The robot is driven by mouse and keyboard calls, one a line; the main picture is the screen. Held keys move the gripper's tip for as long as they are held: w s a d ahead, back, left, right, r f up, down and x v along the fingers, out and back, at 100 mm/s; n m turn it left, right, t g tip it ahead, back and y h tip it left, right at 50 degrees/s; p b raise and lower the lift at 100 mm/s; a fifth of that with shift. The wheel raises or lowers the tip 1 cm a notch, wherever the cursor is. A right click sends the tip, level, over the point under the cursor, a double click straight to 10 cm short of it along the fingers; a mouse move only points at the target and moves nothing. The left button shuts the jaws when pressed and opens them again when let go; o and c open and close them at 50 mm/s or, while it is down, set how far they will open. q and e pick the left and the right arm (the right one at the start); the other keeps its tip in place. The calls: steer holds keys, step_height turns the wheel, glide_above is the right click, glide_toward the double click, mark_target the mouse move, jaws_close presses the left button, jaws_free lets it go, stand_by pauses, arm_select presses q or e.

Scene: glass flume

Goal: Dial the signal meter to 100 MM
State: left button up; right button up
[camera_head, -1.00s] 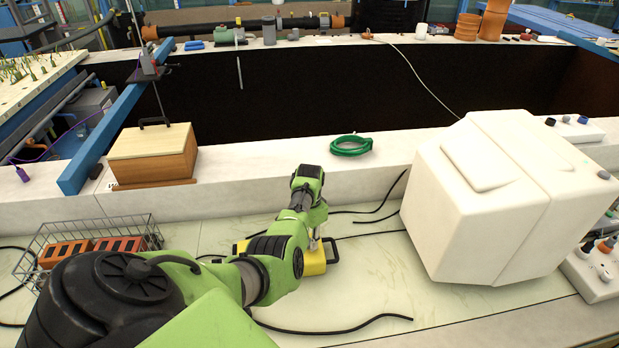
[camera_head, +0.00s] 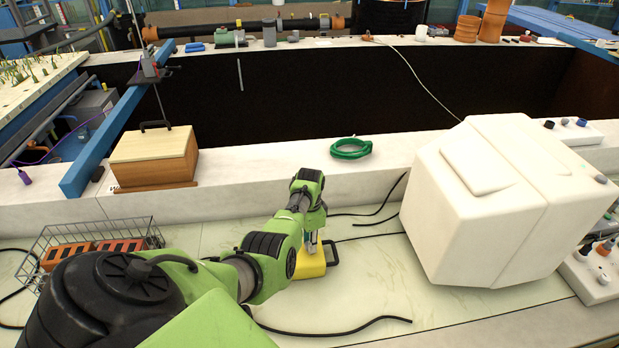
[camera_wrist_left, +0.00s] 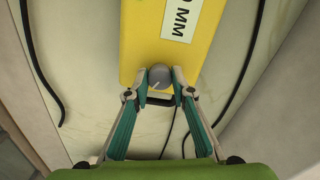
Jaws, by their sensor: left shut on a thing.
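The signal meter is a yellow box (camera_head: 311,264) on the pale bench in the head view, partly hidden behind my left arm. The left wrist view shows its yellow face (camera_wrist_left: 205,45) with a white label (camera_wrist_left: 183,18) that ends in "0 MM"; the rest of the label is cut off. A round grey knob (camera_wrist_left: 159,77) sits near the end of the meter, beside its dark handle. My left gripper (camera_wrist_left: 159,82) is shut on the knob, with a finger on each side. It also shows from above in the head view (camera_head: 312,246). My right gripper is not in view.
A large white housing (camera_head: 480,200) stands to the right of the meter. A wire basket (camera_head: 60,230) with orange bricks and a wooden box (camera_head: 153,160) are to the left. A green hose coil (camera_head: 350,148) lies on the ledge behind. Black cables run over the bench.

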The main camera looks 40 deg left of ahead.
arm_select(q)
steer(key=o, duration=1.1)
steer(key=shift+w, duration=0.1)
steer(key=shift+r, duration=0.1)
step_height(320, 180, up, 12)
steer(key=shift+d, duration=0.1)
